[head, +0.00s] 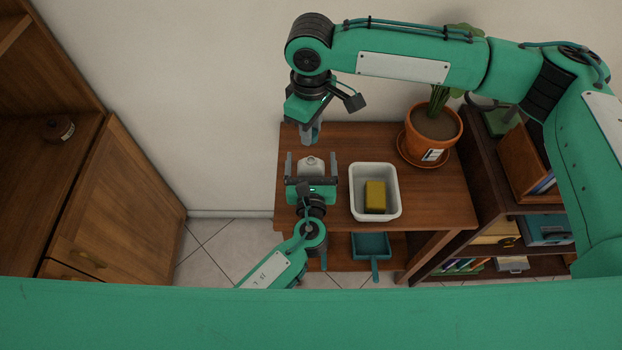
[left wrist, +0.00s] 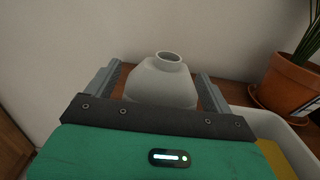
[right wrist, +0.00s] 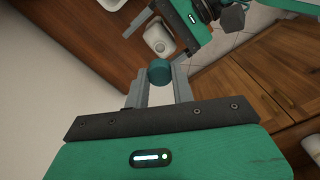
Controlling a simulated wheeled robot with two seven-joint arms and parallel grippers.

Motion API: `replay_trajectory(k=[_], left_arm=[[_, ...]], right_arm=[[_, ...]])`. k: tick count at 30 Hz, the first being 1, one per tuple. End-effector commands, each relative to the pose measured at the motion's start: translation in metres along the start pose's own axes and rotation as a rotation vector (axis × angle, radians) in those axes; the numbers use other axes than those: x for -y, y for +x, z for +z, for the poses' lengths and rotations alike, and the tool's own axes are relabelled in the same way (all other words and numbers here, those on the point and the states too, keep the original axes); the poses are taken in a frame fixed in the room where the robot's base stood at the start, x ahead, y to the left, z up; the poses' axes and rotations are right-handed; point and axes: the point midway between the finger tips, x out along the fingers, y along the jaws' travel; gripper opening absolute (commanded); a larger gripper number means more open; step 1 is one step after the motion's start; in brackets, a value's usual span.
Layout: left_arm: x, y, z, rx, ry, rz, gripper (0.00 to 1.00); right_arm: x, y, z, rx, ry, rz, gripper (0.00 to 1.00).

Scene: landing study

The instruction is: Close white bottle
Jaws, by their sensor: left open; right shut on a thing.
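The white bottle (head: 311,163) stands upright on the small wooden table, its neck open and uncapped in the left wrist view (left wrist: 167,58). My left gripper (head: 312,170) is open, with one finger on each side of the bottle; I cannot tell whether they touch it. My right gripper (head: 310,133) is shut on a teal cap (right wrist: 160,71), which sits between its fingertips in the right wrist view. The cap is apart from the bottle, behind it in the head view. The bottle also shows in the right wrist view (right wrist: 159,40).
A white tub (head: 357,208) with a yellow block (head: 375,196) stands right of the bottle. A potted plant (head: 428,140) is at the table's back right. A teal dustpan-like item (head: 370,245) lies on the lower shelf. A wooden cabinet (head: 115,200) stands left.

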Motion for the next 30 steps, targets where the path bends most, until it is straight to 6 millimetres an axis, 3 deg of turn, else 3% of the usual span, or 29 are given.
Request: replay_trajectory(k=[6,16,21,30], left_arm=[[0.0,0.0,0.0,0.0,0.0,0.0,0.83],[0.0,0.0,0.0,0.0,0.0,0.0,0.19],[0.0,0.0,0.0,0.0,0.0,0.0,0.18],[0.0,0.0,0.0,0.0,0.001,0.0,0.18]], right_arm=[[0.0,0.0,0.0,0.0,0.0,0.0,0.0],[0.0,0.0,0.0,0.0,0.0,0.0,0.0],[0.0,0.007,0.0,0.001,0.0,-0.001,0.0],[0.001,0.048,0.001,0.001,0.001,-0.002,0.0]])
